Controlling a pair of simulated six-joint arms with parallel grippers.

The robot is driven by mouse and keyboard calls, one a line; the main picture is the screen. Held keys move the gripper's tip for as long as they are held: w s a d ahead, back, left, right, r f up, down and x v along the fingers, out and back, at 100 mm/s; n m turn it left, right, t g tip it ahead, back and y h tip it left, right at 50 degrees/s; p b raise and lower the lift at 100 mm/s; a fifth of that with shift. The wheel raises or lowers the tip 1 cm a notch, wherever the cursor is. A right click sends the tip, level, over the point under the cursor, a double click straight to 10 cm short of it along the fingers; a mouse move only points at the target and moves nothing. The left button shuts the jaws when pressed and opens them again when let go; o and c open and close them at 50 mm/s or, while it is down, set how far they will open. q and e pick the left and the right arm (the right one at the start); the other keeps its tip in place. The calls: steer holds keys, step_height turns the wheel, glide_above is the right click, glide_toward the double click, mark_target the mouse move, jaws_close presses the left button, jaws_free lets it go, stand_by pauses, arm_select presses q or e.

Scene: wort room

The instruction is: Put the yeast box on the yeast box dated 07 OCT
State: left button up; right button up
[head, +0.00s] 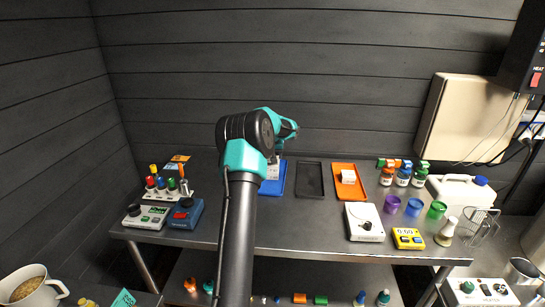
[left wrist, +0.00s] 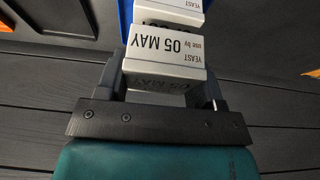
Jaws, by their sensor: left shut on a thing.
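My left gripper (left wrist: 163,82) is shut on a white yeast box (left wrist: 165,48), whose label reads 05 MAY. Another white yeast box (left wrist: 172,13) is just beyond it, at the blue tray (left wrist: 125,18); its date is mostly hidden. In the head view my arm covers most of the gripper, and white box surface (head: 273,172) shows over the blue tray (head: 276,187). A white box (head: 348,176) sits in the orange tray (head: 345,190); its date is too small to read. I can read 07 OCT nowhere. My right gripper is out of view.
An empty black tray (head: 310,178) lies between the blue and orange trays. Instruments (head: 148,217) stand at the left.

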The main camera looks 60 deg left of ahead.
arm_select(q)
steer(key=shift+f, duration=0.55)
steer(key=shift+f, duration=0.15)
steer(key=o, duration=0.9)
steer(key=shift+o, duration=0.2)
steer(key=v, duration=1.2)
